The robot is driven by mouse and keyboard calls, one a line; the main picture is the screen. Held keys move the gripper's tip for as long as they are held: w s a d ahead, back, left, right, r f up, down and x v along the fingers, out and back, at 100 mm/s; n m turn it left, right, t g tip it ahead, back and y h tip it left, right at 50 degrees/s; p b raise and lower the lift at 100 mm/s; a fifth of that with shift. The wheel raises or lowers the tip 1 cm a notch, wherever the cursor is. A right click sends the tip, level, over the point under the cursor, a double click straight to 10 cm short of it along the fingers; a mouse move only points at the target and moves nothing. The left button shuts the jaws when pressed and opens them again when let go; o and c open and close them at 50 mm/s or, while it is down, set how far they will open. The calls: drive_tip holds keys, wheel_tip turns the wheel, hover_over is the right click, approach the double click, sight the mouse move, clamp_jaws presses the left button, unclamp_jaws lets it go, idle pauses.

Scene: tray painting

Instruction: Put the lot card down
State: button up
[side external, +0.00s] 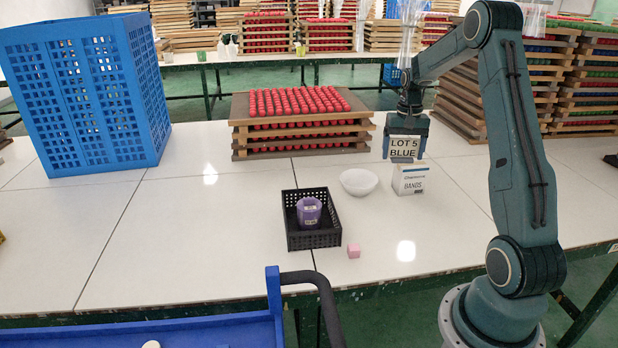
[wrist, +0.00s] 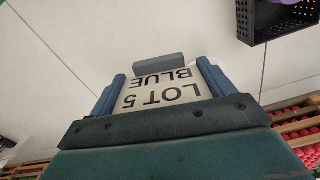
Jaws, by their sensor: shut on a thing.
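The lot card (side external: 404,146) is white with black letters, "LOT 5 BLUE". My gripper (side external: 404,154) is shut on it, with one finger at each side edge. In the wrist view the card (wrist: 162,90) lies between the blue-green fingers, its print upside down. A grey bar (wrist: 158,61) shows just past the card's far edge; a grey piece also shows below the card in the side view. There the card appears just above a white box marked "BANDS" (side external: 409,184). I cannot tell whether they touch.
A white bowl (side external: 359,182) stands left of the box. A black basket (side external: 315,241) holds a purple cup (side external: 309,211); a pink cube (side external: 353,251) lies nearby. Stacked trays of red pieces (side external: 298,122) and a blue crate (side external: 88,95) stand farther left. The front left table is clear.

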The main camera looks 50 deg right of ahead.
drive_tip(key=w+a+n, duration=0.3)
drive_tip(key=w+a, duration=0.5)
drive_tip(key=w, duration=0.5)
drive_tip(key=n, duration=0.8)
hover_over(221, 258)
wheel_tip(221, 258, down, 16)
drive_tip(key=shift+r, duration=0.25)
drive_tip(key=shift+f, duration=2.15)
drive_tip(key=shift+f, duration=0.15)
